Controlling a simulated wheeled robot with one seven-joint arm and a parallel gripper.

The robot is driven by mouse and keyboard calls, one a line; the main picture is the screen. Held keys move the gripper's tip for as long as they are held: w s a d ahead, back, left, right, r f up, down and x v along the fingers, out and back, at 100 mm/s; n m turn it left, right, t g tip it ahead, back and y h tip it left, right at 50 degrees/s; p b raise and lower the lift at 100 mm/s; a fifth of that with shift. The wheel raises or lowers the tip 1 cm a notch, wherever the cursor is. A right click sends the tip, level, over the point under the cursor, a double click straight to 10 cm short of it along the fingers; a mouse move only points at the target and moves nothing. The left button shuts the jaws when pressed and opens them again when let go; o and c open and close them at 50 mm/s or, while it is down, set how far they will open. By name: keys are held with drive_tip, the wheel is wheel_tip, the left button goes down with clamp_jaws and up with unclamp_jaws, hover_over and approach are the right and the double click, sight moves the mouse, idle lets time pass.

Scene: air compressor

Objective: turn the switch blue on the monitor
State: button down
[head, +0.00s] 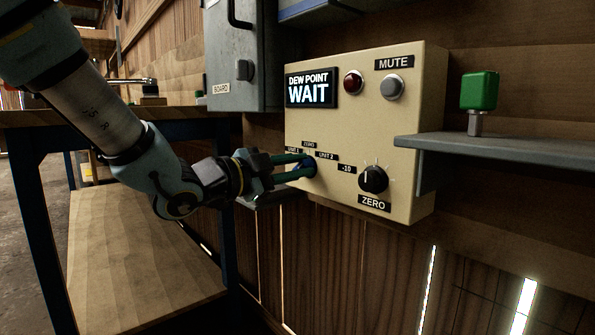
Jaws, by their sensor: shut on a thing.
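The monitor (345,140) is a cream box on the wooden wall. Its screen (310,88) reads "DEW POINT WAIT". The blue switch (311,167) is at the lower left of its front, under labels that include "ZERO" and "UNIT 2". My gripper (306,168) reaches in from the left, its two green fingers shut on the blue switch. The fingers hide most of the switch, so I cannot tell which label it points to.
The monitor also has a black ZERO knob (373,179), a red light (353,82) and a grey MUTE button (392,87). A grey shelf (500,146) with a green knob (479,91) juts out at right. A grey cabinet (238,55) and wooden bench stand at left.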

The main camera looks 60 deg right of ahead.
idle(0.3)
drive_tip(key=c, duration=0.7)
unclamp_jaws()
drive_tip(key=p+v, duration=0.2)
drive_tip(key=v, duration=0.8)
drive_tip(key=shift+w+a, duration=0.1)
drive_tip(key=shift+a, duration=0.3)
